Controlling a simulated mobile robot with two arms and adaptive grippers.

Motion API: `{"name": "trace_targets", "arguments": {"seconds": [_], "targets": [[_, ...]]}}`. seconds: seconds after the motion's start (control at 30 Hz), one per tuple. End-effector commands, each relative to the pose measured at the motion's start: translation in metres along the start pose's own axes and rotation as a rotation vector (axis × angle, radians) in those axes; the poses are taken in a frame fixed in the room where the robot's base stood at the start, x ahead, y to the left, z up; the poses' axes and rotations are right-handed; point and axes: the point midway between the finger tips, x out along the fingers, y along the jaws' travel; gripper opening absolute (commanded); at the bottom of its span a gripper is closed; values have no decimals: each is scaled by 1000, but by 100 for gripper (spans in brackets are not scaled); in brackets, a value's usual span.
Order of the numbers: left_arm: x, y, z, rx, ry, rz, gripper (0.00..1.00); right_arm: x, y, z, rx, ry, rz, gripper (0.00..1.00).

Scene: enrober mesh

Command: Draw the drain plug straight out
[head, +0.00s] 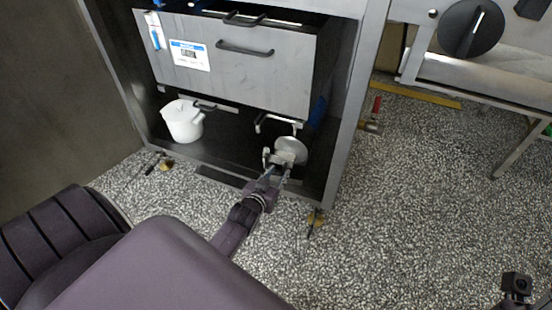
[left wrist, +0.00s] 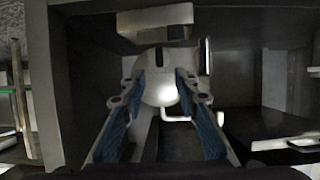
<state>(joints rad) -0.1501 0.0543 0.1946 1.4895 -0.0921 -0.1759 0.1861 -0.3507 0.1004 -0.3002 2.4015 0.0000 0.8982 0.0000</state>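A pale round metal disc (head: 292,149) with a bracket-like handle is low in the open cabinet bay, and I take it for the drain plug. In the left wrist view the pale round part (left wrist: 160,90) lies between and beyond the fingertips. My left gripper (head: 277,172) reaches into the bay from the front. Its two blue-padded fingers (left wrist: 160,88) are spread apart, one on each side of the round part. I see no clear contact. The fingertips hide part of its sides.
A white pot (head: 183,120) stands on the bay floor to the left. A grey metal tank front (head: 240,72) with handles hangs above. The cabinet's right post (head: 346,120) is close to my gripper. A red-handled valve (head: 376,108) is outside to the right.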

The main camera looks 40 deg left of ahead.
Motion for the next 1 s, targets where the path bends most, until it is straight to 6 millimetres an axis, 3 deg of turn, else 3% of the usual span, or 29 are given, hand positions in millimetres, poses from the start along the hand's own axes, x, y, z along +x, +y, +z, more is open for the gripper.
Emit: {"name": "trace_targets", "arguments": {"seconds": [0.1, 0.3, 0.7, 1.0], "targets": [[23, 0, 4, 1, 1, 0, 29, -15, 0, 2, 0, 4, 0, 40], [46, 0, 3, 0, -1, 1, 29, -23, 0, 5, -1, 10, -3, 40], [53, 0, 1, 1, -2, 1, 29, -23, 0, 5, -1, 11, -4, 40], [53, 0, 1, 1, -2, 1, 0, -23, 0, 5, -1, 10, -4, 40]]}}
